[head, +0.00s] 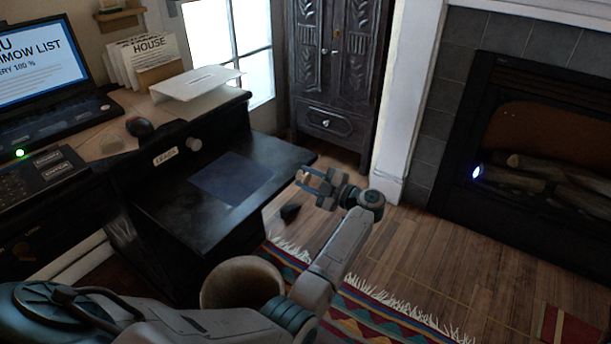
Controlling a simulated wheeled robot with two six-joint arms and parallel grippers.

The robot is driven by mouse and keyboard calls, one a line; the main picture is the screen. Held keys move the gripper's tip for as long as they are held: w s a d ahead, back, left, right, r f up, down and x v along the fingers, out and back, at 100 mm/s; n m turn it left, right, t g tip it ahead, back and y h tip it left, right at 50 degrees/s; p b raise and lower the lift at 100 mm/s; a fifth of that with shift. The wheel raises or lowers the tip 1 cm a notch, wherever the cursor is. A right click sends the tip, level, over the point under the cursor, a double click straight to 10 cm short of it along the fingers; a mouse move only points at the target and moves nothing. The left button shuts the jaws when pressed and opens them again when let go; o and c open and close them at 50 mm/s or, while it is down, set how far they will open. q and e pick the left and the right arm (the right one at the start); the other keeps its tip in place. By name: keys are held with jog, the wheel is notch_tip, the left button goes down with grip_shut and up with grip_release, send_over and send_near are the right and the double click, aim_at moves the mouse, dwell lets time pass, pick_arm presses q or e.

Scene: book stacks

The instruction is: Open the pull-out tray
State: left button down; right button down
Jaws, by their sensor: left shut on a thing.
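The pull-out tray (165,205) is a flat black board that juts out from the dark desk, with a blue sheet (233,178) on top. My left gripper (308,182) is at the tray's front edge, at the right in the head view. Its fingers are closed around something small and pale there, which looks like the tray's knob. The fingers hide most of it. My right gripper is not in view.
A laptop (45,70), a phone (40,172) and a white box (197,84) stand on the desk. A round bin (241,284) stands below the tray. A fringed rug (370,318) covers the floor in front.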

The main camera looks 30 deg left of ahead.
pick_arm(q)
jog(key=shift+d, duration=0.3)
jog(key=c, duration=1)
grip_release()
jog(key=shift+d, duration=0.1)
jog(key=d, duration=1)
jog(key=shift+s+d, duration=0.3)
jog(key=shift+s, duration=0.15)
